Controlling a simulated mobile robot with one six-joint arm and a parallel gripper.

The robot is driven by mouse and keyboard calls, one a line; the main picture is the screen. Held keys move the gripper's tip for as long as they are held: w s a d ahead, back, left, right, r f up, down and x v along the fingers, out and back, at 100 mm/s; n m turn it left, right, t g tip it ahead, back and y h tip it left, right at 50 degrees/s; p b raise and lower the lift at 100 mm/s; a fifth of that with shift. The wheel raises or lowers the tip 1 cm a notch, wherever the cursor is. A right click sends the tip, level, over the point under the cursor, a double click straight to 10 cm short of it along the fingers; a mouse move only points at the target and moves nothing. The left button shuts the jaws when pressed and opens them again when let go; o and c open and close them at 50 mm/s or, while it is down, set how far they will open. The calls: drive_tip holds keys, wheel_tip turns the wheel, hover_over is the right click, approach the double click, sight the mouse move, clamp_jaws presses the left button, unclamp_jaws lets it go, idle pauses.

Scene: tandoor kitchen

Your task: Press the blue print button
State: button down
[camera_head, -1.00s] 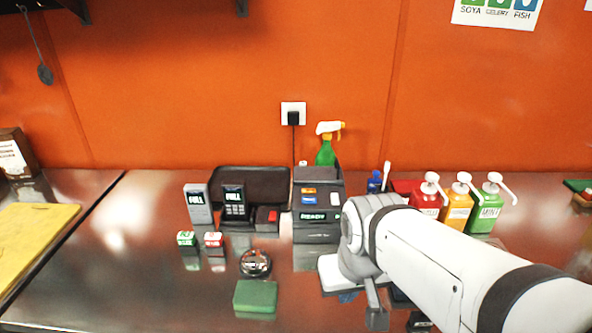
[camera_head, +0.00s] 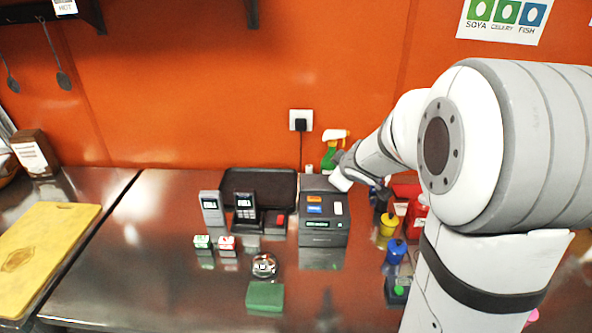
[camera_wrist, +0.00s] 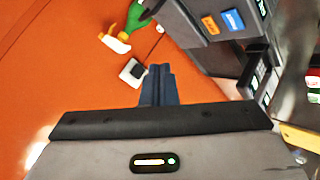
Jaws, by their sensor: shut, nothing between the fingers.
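The blue print button (camera_head: 314,209) is on top of the dark printer (camera_head: 324,238), just in front of an orange button (camera_head: 314,199) and left of a white one. In the wrist view the blue button (camera_wrist: 233,20) and the orange one show at the upper right. My gripper (camera_wrist: 157,75) is shut and empty, its dark fingers pointing toward the wall, to the left of the blue button and apart from it. In the head view my wrist is by the printer's back right corner; I cannot make out the fingertips there.
A card terminal (camera_head: 246,207), a grey device (camera_head: 211,208) and a black tray (camera_head: 283,187) stand left of the printer. A green-and-white spray bottle (camera_head: 331,150) stands behind it. Colourful bottles (camera_head: 389,224) crowd its right. A green sponge (camera_head: 265,296) lies in front.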

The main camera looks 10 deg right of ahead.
drive_tip(key=w+a+f+n+g+y+p, duration=0.2)
drive_tip(key=w+a+f+n+y+p, duration=0.1)
drive_tip(key=a+n+y, duration=0.2)
drive_tip(key=shift+n+p, duration=0.3)
drive_tip(key=shift+n, duration=0.3)
drive_tip(key=shift+a+f, duration=0.1)
drive_tip(key=shift+f, duration=0.1)
drive_tip(key=b, duration=0.8)
hover_over(317, 210)
wheel_tip(317, 210, down, 7)
drive_tip(key=shift+r, duration=0.1)
drive_tip(key=shift+f+b, duration=0.45)
drive_tip(key=shift+f, duration=0.45)
drive_tip(key=shift+f, duration=0.1)
idle(0.3)
drive_tip(key=shift+s+f, duration=0.1)
drive_tip(key=shift+f, duration=0.2)
